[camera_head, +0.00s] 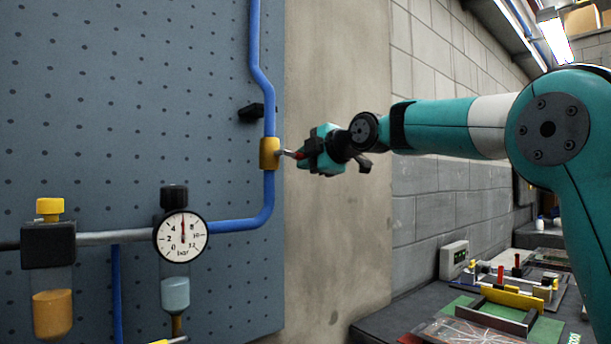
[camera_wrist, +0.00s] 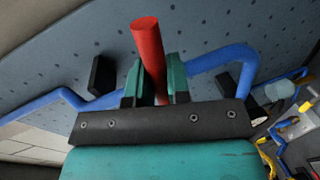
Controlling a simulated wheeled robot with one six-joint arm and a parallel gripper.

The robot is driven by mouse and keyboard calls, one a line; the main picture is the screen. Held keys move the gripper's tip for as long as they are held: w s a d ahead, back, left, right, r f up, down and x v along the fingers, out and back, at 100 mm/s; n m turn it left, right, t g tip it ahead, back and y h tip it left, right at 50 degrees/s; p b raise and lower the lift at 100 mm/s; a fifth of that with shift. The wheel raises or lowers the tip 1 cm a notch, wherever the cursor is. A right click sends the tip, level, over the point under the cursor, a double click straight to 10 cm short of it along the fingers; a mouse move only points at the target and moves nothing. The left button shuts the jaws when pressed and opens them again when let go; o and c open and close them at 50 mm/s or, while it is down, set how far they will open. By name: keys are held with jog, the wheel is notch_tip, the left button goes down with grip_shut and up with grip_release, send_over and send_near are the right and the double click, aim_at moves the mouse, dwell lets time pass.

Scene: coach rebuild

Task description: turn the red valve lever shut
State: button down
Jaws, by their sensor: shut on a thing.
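The red valve lever (camera_wrist: 147,45) stands between the two teal fingers of my gripper (camera_wrist: 157,80) in the wrist view, its rounded end sticking out past them. My gripper is shut on it. In the head view my gripper (camera_head: 308,158) is just right of the brass valve body (camera_head: 269,153) on the blue pipe. There only a small bit of red shows at the fingers, and a short pale stem (camera_head: 287,153) joins it to the valve. Most of the lever is hidden by my gripper in that view.
The blue pipe (camera_head: 256,45) runs up a perforated blue-grey panel (camera_head: 130,95). A pressure gauge (camera_head: 181,237) and an amber-filled bowl (camera_head: 52,312) sit lower left. A black block (camera_head: 251,113) juts out near the valve. A cluttered bench (camera_head: 390,322) stands lower right.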

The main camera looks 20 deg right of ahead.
jog(key=shift+r+n+h+b, duration=0.3)
jog(key=shift+r+n+b, duration=0.15)
jog(key=shift+n, duration=0.35)
jog(key=shift+r, duration=0.15)
jog(key=c, duration=1.1)
grip_release()
jog(key=shift+s, duration=0.1)
jog(key=b+v, duration=0.3)
jog(key=v, duration=1.4)
jog(key=shift+s, duration=0.15)
